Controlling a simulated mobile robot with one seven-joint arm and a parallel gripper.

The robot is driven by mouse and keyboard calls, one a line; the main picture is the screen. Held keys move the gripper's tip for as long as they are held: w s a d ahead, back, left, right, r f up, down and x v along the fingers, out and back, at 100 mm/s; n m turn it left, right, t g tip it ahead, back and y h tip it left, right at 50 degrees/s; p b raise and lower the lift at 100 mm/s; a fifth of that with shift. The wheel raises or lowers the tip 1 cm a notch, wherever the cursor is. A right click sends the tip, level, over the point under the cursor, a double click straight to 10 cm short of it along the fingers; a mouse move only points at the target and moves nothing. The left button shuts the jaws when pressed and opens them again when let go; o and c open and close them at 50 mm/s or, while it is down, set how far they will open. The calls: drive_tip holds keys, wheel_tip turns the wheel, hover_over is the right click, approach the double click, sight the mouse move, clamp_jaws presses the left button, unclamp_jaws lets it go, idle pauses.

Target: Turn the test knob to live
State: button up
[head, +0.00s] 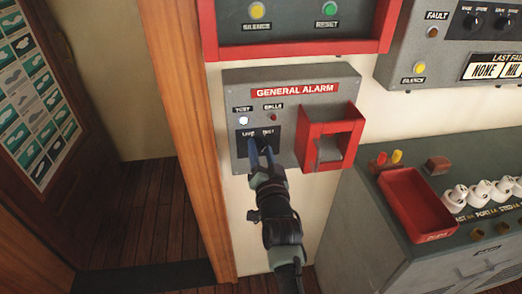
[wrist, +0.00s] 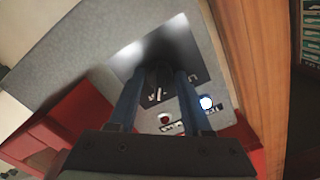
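The grey general alarm box (head: 236,89) is on the wall. Its dark switch plate (head: 242,136) carries the labels LIVE on the left and TEST on the right. My gripper (head: 261,152) reaches up to this plate, its two blue fingers apart. In the wrist view my gripper (wrist: 159,78) has its fingers on either side of the dark test knob (wrist: 159,76). I cannot tell if they touch the knob. The fingers mostly hide the knob in the head view, and its pointing direction is unclear. A white lamp (head: 243,121) above the plate looks lit.
A red housing with a grey lever (head: 328,150) sticks out just right of the plate. A wooden door post (head: 178,110) stands close on the left. A red-framed panel (head: 292,50) is above. A grey console with a red tray (head: 418,205) stands at the right.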

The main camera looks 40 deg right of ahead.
clamp_jaws()
drive_tip(key=shift+f+b, duration=0.1)
drive_tip(key=shift+b, duration=0.25)
drive_tip(key=n+b, duration=0.2)
drive_tip(key=n, duration=0.1)
drive_tip(key=shift+f, duration=0.1)
drive_tip(key=n+b, duration=0.3)
drive_tip(key=n, duration=0.1)
drive_tip(key=shift+n+b, duration=0.3)
drive_tip(key=n+b, duration=0.2)
drive_tip(key=n, duration=0.4)
drive_tip(key=shift+a+b, duration=0.1)
drive_tip(key=shift+b, duration=0.25)
drive_tip(key=shift+o, duration=2.1)
unclamp_jaws()
drive_tip(key=shift+r, duration=0.2)
